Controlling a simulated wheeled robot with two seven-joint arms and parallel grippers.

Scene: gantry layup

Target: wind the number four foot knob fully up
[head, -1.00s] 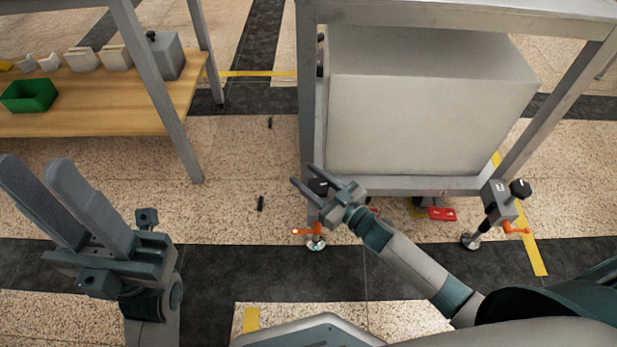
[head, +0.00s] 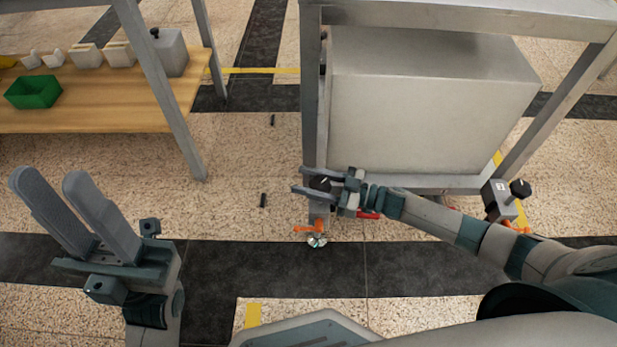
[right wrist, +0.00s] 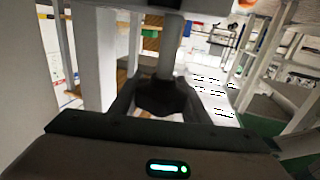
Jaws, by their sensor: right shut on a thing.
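A dark foot knob (head: 320,183) sits at the front left leg of the grey metal frame, above an orange lever (head: 306,229) and a round metal foot pad (head: 316,241). My right gripper (head: 299,181) reaches in from the right and is shut on this knob, one finger on each side. In the right wrist view the black knob (right wrist: 163,97) is between the fingers, below a grey post. I cannot read a number on this foot. My left gripper (head: 45,182) is open and empty at the left, its fingers apart, away from the frame.
Another foot with a black knob (head: 520,188) and a numbered block stands at the frame's front right leg. A large grey box (head: 430,115) is inside the frame. A wooden table (head: 90,118) with a green bin (head: 33,92) stands at the left. Open floor lies between.

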